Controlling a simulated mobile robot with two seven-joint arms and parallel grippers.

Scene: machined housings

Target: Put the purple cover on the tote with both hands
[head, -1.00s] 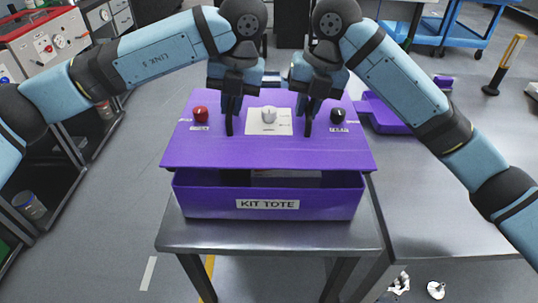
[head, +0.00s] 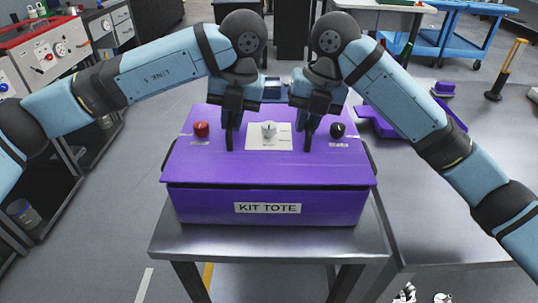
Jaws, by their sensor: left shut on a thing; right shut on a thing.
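The purple cover (head: 270,167) is a flat panel with a red knob (head: 201,129), a grey knob on a white plate (head: 269,130) and a black knob (head: 338,130). It lies over the purple tote (head: 210,208), labelled KIT TOTE, and hides its inside. My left gripper (head: 229,146) is shut on the cover between the red and grey knobs. My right gripper (head: 308,140) is shut on it between the grey and black knobs. The gripped spots are hidden.
The tote stands on a grey metal table (head: 270,240). Another metal table (head: 440,220) adjoins at the right, with a purple tray (head: 385,122) partly behind my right arm. Red-topped cabinets (head: 45,50) stand at the left and blue carts (head: 470,40) at the back right.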

